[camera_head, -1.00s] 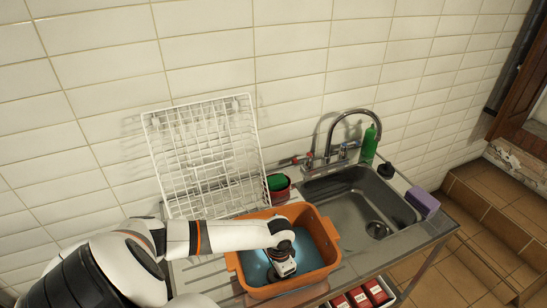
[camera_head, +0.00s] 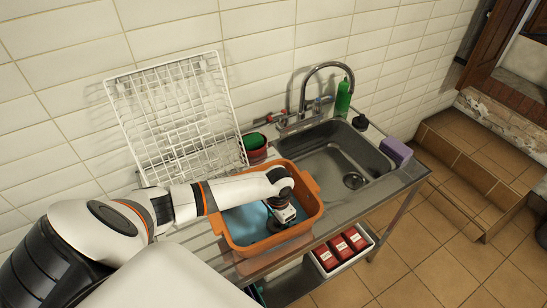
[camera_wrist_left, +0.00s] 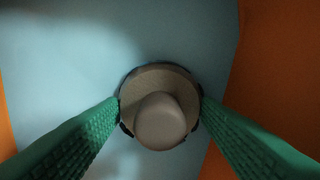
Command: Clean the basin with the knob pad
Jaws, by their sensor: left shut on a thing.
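The orange basin (camera_head: 316,205) sits on the counter left of the sink. Its inside bottom shows light blue (camera_head: 243,222); whether this is a coating or the floor's own colour I cannot tell. My left gripper (camera_head: 278,217) reaches down inside the basin, toward its right side. In the left wrist view its two green fingers are shut on the knob pad (camera_wrist_left: 161,120), a round pad with a pale grey knob. The knob pad lies against or just above the blue bottom; contact is not clear. In the head view the pad is mostly hidden by the gripper. My right gripper is not in view.
A white wire rack (camera_head: 178,120) leans on the tiled wall behind. A red pot (camera_head: 256,152) with a green thing stands behind the basin. The steel sink (camera_head: 335,160), tap (camera_head: 306,85), green bottle (camera_head: 343,98) and purple sponge (camera_head: 397,152) are to the right. Red boxes (camera_head: 341,249) sit below.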

